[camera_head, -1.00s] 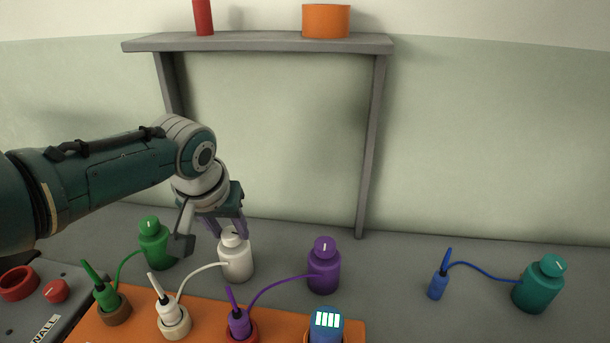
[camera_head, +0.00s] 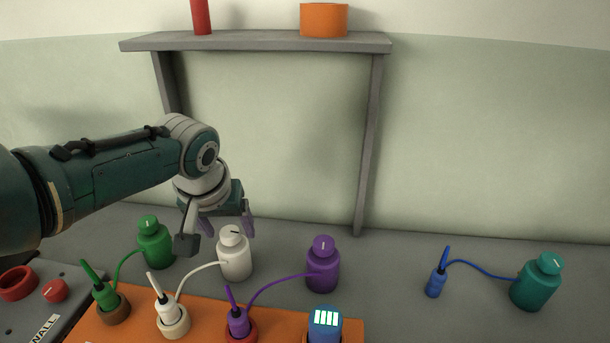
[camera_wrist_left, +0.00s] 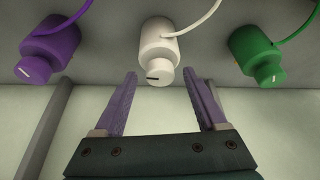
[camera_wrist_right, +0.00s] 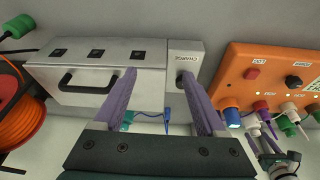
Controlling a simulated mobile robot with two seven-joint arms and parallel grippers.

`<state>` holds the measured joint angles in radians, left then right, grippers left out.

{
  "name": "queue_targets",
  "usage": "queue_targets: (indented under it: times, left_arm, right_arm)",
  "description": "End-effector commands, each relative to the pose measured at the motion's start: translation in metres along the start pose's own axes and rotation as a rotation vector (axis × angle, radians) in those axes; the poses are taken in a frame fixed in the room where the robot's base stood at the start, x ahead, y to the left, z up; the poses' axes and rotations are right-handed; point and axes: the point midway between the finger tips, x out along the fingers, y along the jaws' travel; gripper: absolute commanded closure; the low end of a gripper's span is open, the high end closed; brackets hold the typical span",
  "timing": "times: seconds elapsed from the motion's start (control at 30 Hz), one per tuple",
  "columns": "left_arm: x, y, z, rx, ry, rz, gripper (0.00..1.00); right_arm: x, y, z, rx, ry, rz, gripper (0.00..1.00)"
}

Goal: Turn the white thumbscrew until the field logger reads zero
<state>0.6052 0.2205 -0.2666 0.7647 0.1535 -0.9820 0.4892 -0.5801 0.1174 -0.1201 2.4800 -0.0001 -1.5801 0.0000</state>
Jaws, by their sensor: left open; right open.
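The white bottle (camera_head: 236,262) stands on the grey bench, with the white thumbscrew (camera_head: 232,234) and its dark mark on top. A white cable runs from it to a white plug (camera_head: 164,300) at the orange unit. My left gripper (camera_head: 222,222) is open, just behind and above the thumbscrew. In the left wrist view the thumbscrew (camera_wrist_left: 159,75) lies in line with the gap between the purple fingers, apparently touching neither. A lit display (camera_head: 327,319) on the orange unit shows several bright strokes; I cannot read the value. My right gripper (camera_wrist_right: 155,78) is open and empty.
Green (camera_head: 154,243), purple (camera_head: 322,272) and teal (camera_head: 538,284) bottles with similar caps stand nearby. A blue plug (camera_head: 435,285) stands unplugged on the bench. A shelf frame (camera_head: 255,42) rises behind. The right wrist view shows a grey handled case (camera_wrist_right: 90,70).

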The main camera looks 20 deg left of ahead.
Motion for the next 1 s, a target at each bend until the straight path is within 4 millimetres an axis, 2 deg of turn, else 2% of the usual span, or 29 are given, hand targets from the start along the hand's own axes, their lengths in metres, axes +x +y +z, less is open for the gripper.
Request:
queue_targets:
  times: [0.27,0.43,0.7,0.9,1.0]
  left_arm:
    - [-0.007,0.000,-0.001,0.001,0.001,0.000,0.27]
    - [-0.035,0.000,-0.003,0.000,0.001,0.001,0.27]
    - [-0.078,0.000,-0.002,0.001,0.002,0.000,0.27]
    - [-0.096,0.000,-0.001,0.000,0.001,0.000,0.27]
    - [-0.099,0.000,0.000,0.000,-0.001,-0.001,0.27]
  right_arm:
    - [-0.006,0.001,-0.002,-0.002,0.000,0.002,0.27]
    - [-0.029,0.002,-0.009,-0.004,-0.001,0.003,0.27]
    - [-0.050,0.003,-0.016,-0.005,-0.001,0.004,0.27]
    - [-0.055,0.003,-0.017,-0.005,-0.001,0.004,0.27]
    - [-0.055,0.003,-0.017,-0.004,-0.001,0.004,0.27]
